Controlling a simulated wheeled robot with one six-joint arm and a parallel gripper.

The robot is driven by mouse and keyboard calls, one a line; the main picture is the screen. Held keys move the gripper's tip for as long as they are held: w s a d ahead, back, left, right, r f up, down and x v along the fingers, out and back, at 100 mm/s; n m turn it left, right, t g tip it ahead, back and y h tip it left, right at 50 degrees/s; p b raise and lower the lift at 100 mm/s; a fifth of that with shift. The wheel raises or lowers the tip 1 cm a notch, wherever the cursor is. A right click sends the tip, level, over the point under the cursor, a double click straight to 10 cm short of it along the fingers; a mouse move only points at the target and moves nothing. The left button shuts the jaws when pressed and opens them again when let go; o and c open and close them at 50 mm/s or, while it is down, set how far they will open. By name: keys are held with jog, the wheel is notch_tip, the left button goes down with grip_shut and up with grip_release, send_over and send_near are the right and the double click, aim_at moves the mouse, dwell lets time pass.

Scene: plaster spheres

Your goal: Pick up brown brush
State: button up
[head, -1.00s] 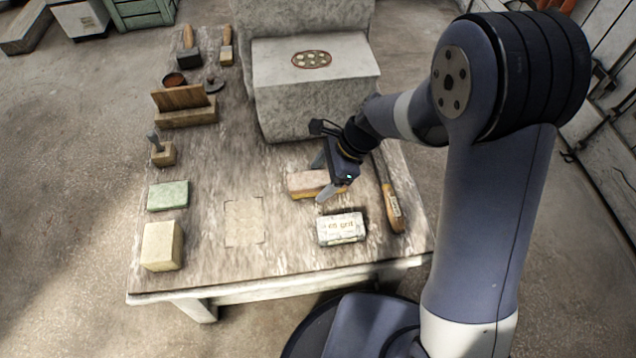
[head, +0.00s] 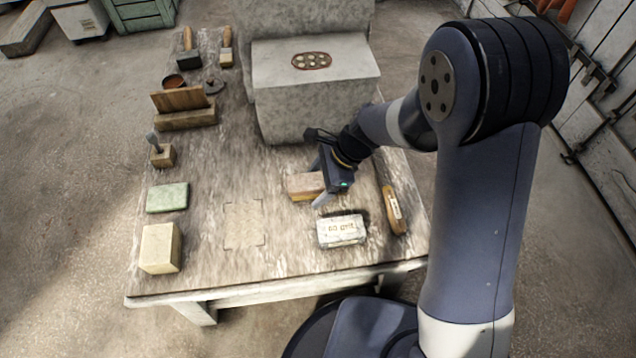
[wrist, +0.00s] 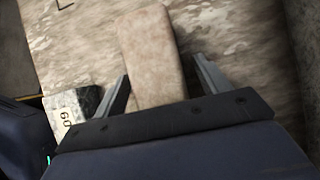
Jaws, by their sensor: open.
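The brown brush (head: 303,184) looks like a tan-brown block with a yellowish lower edge, lying on the worn wooden table in front of the grey stone block. Its right end is hidden behind my gripper (head: 321,182) in the head view. In the wrist view the brush's smooth brown top (wrist: 150,50) runs up between the two fingers of my gripper (wrist: 163,82). The fingers are apart, one on each side of the brush, with a gap wider on the right. I cannot tell whether either finger touches it.
A "60 grit" block (head: 341,230) lies close in front, and a wooden-handled tool (head: 393,210) lies to the right. The stone block (head: 310,95) stands behind. A green block (head: 167,197) and cream block (head: 161,248) lie left. A marked patch (head: 243,225) is bare.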

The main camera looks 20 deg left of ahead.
jog(key=shift+c, duration=0.3)
jog(key=c, duration=1.1)
jog(key=shift+o, duration=0.2)
jog(key=shift+r, duration=0.1)
